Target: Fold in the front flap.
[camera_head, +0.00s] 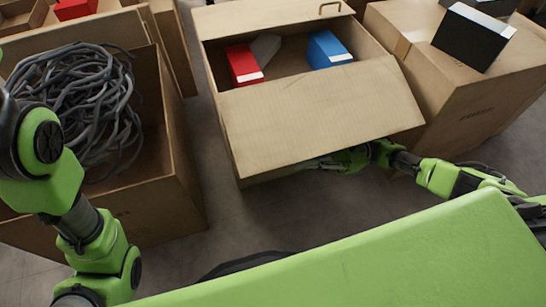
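The front flap (318,112) belongs to the open carton (238,168) at the middle of the head view. It is folded outward and slopes down toward me, so it covers most of the carton's front wall. My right gripper (322,163) reaches in from the right, at the flap's lower edge and partly under it. Its fingers are dark and partly hidden, so I cannot tell whether they are open or touch the flap. My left arm is at the left edge, and its gripper is not in view.
The carton holds a red box (243,65), a blue box (327,48) and a grey item (265,48). A carton with tangled dark cables (75,95) stands left. A closed carton (470,95) with a black box (472,38) stands right. The floor (270,222) in front is clear.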

